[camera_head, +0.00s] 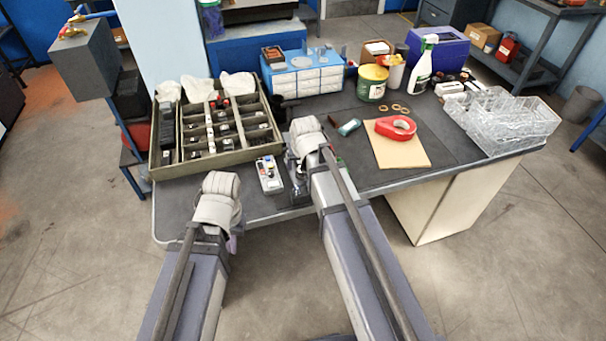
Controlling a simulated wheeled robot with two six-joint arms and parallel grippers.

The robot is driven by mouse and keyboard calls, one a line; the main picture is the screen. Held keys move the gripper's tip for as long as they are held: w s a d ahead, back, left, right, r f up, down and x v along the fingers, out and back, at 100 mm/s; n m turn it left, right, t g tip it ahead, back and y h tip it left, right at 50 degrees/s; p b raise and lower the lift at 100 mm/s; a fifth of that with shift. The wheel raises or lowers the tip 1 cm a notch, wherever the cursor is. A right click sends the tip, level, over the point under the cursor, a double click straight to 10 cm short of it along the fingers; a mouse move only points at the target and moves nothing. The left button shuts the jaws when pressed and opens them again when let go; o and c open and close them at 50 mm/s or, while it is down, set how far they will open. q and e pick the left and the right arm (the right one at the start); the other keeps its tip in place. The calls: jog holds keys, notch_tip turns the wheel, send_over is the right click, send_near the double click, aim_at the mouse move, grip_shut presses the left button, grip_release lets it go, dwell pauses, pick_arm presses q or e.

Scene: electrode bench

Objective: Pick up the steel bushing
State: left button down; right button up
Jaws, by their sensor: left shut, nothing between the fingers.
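I cannot make out a steel bushing for certain; small metal parts in the view are too small to tell apart. My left gripper (234,241) hangs below its wrist at the front edge of the table, mostly hidden behind my own arm. It is shut and empty. My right arm reaches over the table, its wrist beside the tray's right side. My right gripper (298,180) is largely hidden by that arm, so its fingers cannot be made out.
A divided tray (200,166) holds several dark parts. A small device (268,175) lies right of it.

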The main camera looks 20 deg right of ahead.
aim_at(303, 167)
jog(key=shift+w+d+b+x, duration=0.1)
jog(key=shift+w+b+x, duration=0.05)
jog(key=shift+b+x, duration=1.1)
jog(key=shift+w+d+b+x, duration=0.1)
jog(key=shift+b+x, duration=0.95)
jog(key=shift+x, duration=0.35)
jog(key=shift+r, duration=0.2)
grip_shut()
